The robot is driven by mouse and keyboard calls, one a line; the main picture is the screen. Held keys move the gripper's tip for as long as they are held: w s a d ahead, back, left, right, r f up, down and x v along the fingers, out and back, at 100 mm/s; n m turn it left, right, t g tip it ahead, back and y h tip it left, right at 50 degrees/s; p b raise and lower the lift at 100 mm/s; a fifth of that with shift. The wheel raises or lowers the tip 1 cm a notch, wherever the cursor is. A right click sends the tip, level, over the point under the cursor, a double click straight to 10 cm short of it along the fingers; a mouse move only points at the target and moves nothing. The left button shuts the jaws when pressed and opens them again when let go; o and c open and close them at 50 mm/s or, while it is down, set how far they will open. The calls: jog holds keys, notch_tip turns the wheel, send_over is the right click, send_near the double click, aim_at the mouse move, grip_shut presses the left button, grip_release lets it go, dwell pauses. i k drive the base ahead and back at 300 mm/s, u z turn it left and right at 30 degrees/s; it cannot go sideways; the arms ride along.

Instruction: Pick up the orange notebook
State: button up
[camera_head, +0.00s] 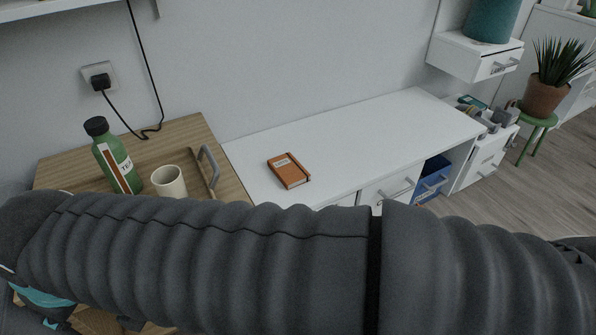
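The orange notebook (288,170) lies flat on the top of the white shelf desk (400,129), toward its left end and close to the front edge. It has a small pale label on its cover and a dark band along one side. A thick dark ribbed part of my arm crosses the whole lower part of the view, in front of the desk. My gripper is not visible, so its place relative to the notebook does not show.
A plugged cable hangs behind. The desk top right of the notebook is clear. A potted plant (545,95) stands far right.

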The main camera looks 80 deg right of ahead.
aim_at(292, 173)
jog(key=z, duration=2.55)
